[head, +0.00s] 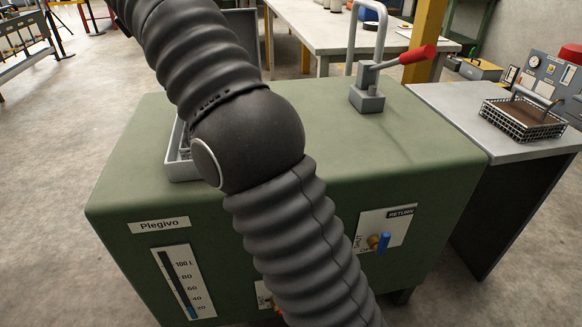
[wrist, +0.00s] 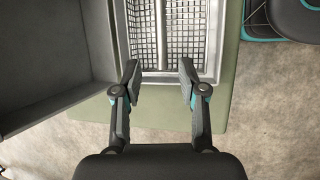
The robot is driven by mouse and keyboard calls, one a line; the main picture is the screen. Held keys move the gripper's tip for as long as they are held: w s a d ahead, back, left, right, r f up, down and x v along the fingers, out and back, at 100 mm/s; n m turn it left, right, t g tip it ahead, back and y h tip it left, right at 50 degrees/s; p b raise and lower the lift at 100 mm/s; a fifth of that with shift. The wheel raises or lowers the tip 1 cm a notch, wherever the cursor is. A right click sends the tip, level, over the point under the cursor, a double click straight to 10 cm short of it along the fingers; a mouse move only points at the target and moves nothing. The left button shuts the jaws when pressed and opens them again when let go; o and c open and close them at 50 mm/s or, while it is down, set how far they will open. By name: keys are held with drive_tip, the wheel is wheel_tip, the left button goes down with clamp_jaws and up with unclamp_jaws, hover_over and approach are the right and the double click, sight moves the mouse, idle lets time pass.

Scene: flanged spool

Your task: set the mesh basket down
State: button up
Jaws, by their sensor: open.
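A grey mesh basket (wrist: 183,30) with a bar handle (wrist: 161,35) along its middle sits inside a light grey tray (wrist: 150,78) on the green tank. In the head view my arm hides most of this tray (head: 184,174), with only a little mesh showing. My gripper (wrist: 160,78) is open and empty, its fingertips apart over the tray's near rim. The bar handle lies ahead of the gap between them, not gripped. The gripper is hidden in the head view. A second mesh basket (head: 522,118), with brown contents and a handle, stands on the right-hand grey table.
The green tank (head: 400,140) carries a lever with a red handle (head: 417,55) at its back right. The grey side table (head: 440,97) is bare left of its basket. A dark grey box-like part (wrist: 50,60) stands close left of the tray in the wrist view.

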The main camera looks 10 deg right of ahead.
drive_tip(key=s+d+f+m+t+y, duration=0.1)
drive_tip(key=s+d+f+m+y, duration=0.25)
drive_tip(key=s+d+m, duration=0.6)
drive_tip(key=s+d+f+m+t, duration=0.1)
drive_tip(key=s+d+f+m, duration=0.1)
drive_tip(key=s+f, duration=0.4)
drive_tip(key=s+d+f+m+t, duration=0.1)
drive_tip(key=s+d+f+m, duration=0.2)
drive_tip(key=s+d+f, duration=0.2)
drive_tip(key=s+d+f+m+y, duration=0.1)
drive_tip(key=s+d+f+m, duration=0.1)
drive_tip(key=s+d+f, duration=0.2)
drive_tip(key=s+f, duration=0.3)
drive_tip(key=f, duration=0.1)
drive_tip(key=shift+s+f+t, duration=0.4)
drive_tip(key=shift+d+m, duration=0.1)
drive_tip(key=shift+m, duration=0.15)
